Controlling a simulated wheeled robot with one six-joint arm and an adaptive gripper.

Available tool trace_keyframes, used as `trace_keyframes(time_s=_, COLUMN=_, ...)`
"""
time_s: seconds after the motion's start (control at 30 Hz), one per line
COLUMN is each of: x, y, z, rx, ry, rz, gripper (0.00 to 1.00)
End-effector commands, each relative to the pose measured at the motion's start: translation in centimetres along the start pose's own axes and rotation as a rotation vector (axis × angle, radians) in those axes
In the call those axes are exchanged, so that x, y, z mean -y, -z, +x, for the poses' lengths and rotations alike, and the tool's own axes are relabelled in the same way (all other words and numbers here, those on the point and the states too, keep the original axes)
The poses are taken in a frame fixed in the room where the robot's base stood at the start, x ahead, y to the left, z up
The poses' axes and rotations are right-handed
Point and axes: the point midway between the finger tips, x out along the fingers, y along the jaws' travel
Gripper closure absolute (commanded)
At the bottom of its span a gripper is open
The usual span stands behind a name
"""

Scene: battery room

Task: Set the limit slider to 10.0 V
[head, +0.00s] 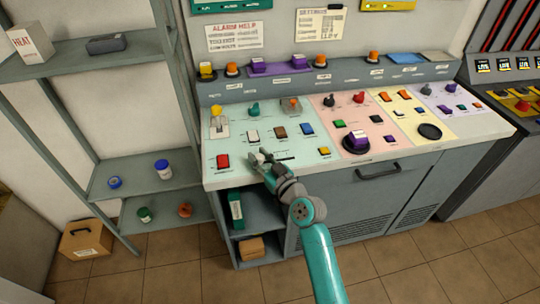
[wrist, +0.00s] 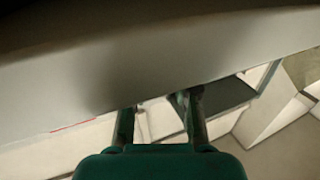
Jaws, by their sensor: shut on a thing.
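My gripper (head: 262,158) is over the front of the pale green section of the control desk, at the near end of a short dark slot (head: 286,158) that looks like the limit slider's track. It is shut on what seems to be the slider's knob, which the fingers hide. The slider's scale and value are too small to read. In the wrist view, the two fingers of my gripper (wrist: 159,112) reach up under a large blurred grey surface, and the held part cannot be made out.
A red button (head: 223,161) lies left of my gripper. A grey shelf (head: 150,178) stands left of the desk.

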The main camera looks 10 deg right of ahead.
Motion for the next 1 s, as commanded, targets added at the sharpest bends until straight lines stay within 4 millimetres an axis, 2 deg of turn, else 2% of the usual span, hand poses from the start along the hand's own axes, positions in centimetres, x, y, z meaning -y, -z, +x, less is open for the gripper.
trace_keyframes(time_s=0.27, x=0.4, y=0.1, z=0.1, rx=0.0, ry=0.007, rz=0.002, gripper=1.0)
trace_keyframes(time_s=0.3, x=0.4, y=0.1, z=0.1, rx=0.0, ry=0.008, rz=0.002, gripper=0.66)
trace_keyframes(time_s=0.4, x=0.4, y=0.1, z=0.1, rx=0.0, ry=0.007, rz=0.002, gripper=0.46)
trace_keyframes(time_s=0.77, x=0.3, y=0.0, z=-0.3, rx=0.0, ry=0.005, rz=0.002, gripper=0.46)
trace_keyframes(time_s=0.87, x=0.3, y=-0.1, z=-1.3, rx=0.001, ry=0.005, rz=0.002, gripper=0.46)
trace_keyframes(time_s=1.0, x=0.2, y=-0.1, z=-3.8, rx=0.001, ry=0.003, rz=0.001, gripper=0.46)
